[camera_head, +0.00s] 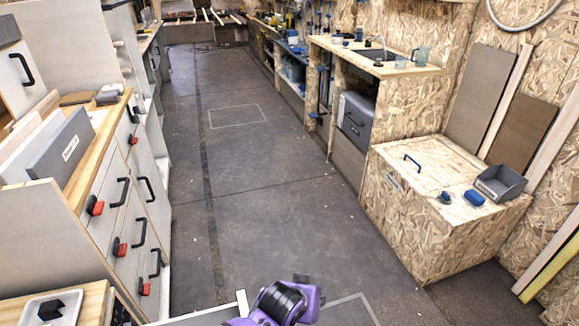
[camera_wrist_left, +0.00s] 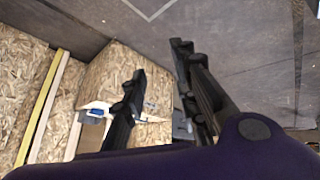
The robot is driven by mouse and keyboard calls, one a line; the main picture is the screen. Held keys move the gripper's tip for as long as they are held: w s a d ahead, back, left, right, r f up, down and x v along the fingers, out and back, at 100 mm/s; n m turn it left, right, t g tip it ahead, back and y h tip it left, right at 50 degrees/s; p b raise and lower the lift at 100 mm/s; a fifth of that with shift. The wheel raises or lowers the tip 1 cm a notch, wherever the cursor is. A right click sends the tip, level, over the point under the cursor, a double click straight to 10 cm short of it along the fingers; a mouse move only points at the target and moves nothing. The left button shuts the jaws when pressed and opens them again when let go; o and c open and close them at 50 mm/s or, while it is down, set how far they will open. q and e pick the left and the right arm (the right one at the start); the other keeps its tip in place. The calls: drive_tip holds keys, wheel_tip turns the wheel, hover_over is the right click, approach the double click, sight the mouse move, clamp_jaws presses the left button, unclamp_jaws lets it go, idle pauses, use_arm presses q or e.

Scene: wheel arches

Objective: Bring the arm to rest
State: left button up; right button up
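In the left wrist view, my left gripper (camera_wrist_left: 158,60) shows two dark fingers, well apart, with nothing between them. Beyond them, floor and an OSB wooden box show. In the head view, a purple and black part of my arm shows at the bottom middle, above the floor; I cannot make out gripper fingers there. My right gripper is in neither view.
The OSB box (camera_head: 430,235) stands at right, bearing a grey bin (camera_head: 500,184) and a blue item (camera_head: 474,197). White drawer cabinets (camera_head: 125,215) line the left. An OSB counter (camera_head: 375,60) stands further back. The grey floor (camera_head: 265,205) between is clear.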

use_arm(q)
drive_tip(key=s+a+f+n+y, duration=0.1)
drive_tip(key=s+a+f, duration=0.1)
drive_tip(key=s+a, duration=0.9)
drive_tip(key=s+a+f+t+y, duration=0.15)
drive_tip(key=s+a, duration=0.45)
drive_tip(key=s, duration=0.9)
drive_tip(key=s+a+f+n+y, duration=0.1)
drive_tip(key=s+a+f, duration=0.2)
drive_tip(key=s+a, duration=0.8)
use_arm(e)
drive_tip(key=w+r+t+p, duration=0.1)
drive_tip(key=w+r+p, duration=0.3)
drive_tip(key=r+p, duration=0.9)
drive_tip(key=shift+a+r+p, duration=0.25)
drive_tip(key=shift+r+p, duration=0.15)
drive_tip(key=shift+p, duration=0.15)
use_arm(q)
wheel_tip(320, 180, up, 14)
drive_tip(key=w+d+t, duration=0.1)
drive_tip(key=w+d, duration=0.1)
drive_tip(key=shift+d+r, duration=0.2)
drive_tip(key=shift+d, duration=0.1)
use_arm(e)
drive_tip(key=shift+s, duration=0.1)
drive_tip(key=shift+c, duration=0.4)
